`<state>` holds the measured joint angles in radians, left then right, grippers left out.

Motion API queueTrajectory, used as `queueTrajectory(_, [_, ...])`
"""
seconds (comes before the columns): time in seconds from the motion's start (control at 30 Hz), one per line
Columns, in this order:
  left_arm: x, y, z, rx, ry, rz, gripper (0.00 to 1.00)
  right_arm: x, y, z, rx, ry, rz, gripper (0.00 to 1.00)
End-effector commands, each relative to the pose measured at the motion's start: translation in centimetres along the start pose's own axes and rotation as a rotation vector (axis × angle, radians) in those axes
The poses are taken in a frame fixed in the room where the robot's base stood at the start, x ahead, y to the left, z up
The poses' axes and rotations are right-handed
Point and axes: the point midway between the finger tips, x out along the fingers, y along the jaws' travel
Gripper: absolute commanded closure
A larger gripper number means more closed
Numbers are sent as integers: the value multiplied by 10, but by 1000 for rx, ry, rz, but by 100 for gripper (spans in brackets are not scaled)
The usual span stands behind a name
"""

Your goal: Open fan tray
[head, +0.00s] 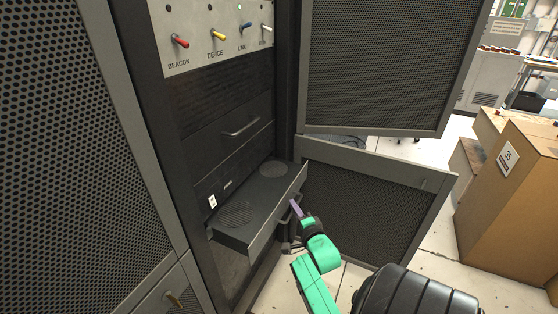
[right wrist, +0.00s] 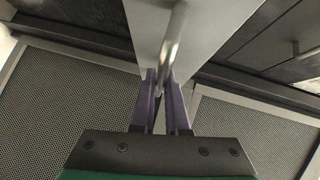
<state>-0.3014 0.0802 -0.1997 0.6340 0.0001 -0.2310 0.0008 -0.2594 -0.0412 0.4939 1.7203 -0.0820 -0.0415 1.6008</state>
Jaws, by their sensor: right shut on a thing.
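The fan tray (head: 252,205) is a dark drawer pulled well out of the rack, with round fan grilles on its top. Its front panel also shows in the right wrist view (right wrist: 215,25). My right gripper (head: 296,207) is at the tray's front. In the right wrist view, its purple fingers (right wrist: 160,92) are shut on the tray's metal handle (right wrist: 174,40). My left gripper is not in view.
Above the tray is a closed drawer with a handle (head: 241,128) and a panel of coloured switches (head: 218,38). Mesh doors (head: 375,205) stand open at right. A cardboard box (head: 510,190) stands on the floor further right.

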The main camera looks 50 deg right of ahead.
Motion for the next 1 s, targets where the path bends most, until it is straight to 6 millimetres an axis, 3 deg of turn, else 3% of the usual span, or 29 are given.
queueTrajectory(0.1, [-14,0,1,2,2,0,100,-13,-1,-14,-4,1,1,100])
queueTrajectory(0.3, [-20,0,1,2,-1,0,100,-23,5,-24,-1,0,-1,100])
queueTrajectory(0.7, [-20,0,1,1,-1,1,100,-25,7,-26,-1,0,-2,100])
queueTrajectory(0.8, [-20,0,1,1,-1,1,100,-25,7,-26,-1,0,-2,58])
queueTrajectory(1.0, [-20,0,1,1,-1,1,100,-25,7,-26,-1,0,-2,58])
